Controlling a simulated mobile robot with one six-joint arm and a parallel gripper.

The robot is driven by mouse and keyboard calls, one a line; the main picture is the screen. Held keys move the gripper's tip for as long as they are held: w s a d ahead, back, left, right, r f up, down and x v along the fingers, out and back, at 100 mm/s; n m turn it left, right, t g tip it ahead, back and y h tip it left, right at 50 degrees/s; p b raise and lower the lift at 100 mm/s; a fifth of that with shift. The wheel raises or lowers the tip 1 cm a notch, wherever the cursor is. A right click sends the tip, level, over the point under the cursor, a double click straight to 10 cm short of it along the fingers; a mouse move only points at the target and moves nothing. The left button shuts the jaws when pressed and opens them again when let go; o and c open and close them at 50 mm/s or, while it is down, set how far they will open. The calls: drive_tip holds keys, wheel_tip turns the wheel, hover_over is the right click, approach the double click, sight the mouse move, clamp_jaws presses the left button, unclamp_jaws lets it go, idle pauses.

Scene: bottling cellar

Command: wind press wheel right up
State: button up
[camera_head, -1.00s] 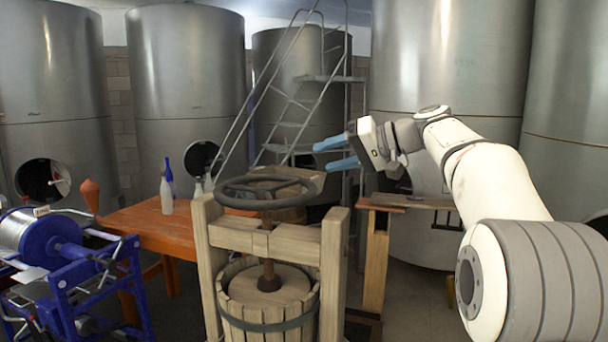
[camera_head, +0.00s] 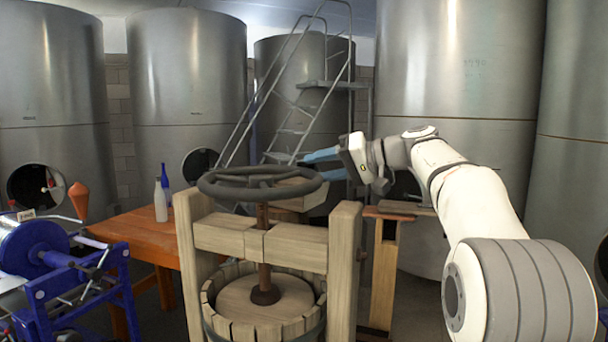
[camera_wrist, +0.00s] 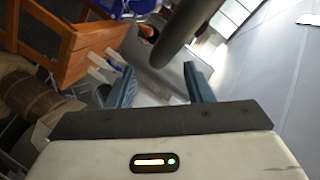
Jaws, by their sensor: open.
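The press wheel (camera_head: 262,182) is a dark grey spoked handwheel lying level on top of a rusty screw (camera_head: 263,270). The screw runs down through the wooden crossbeam (camera_head: 262,243) of the press to a round wooden plate in the slatted basket (camera_head: 222,324). My gripper (camera_head: 312,163) has blue fingers and is open and empty. It points left, close behind the far right part of the wheel in the head view; contact cannot be told. In the wrist view my gripper (camera_wrist: 160,88) shows its fingers apart, and a dark bar (camera_wrist: 180,35), apparently the wheel's rim, crosses above them.
A blue-framed machine (camera_head: 75,285) is at the left. A wooden stand (camera_head: 388,265) is right of the press. Steel tanks and a ladder (camera_head: 290,110) stand behind.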

sight(301, 172)
drive_tip(key=shift+p+x, duration=0.55)
drive_tip(key=shift+x, duration=2.15)
drive_tip(key=shift+c, duration=0.6)
clamp_jaws()
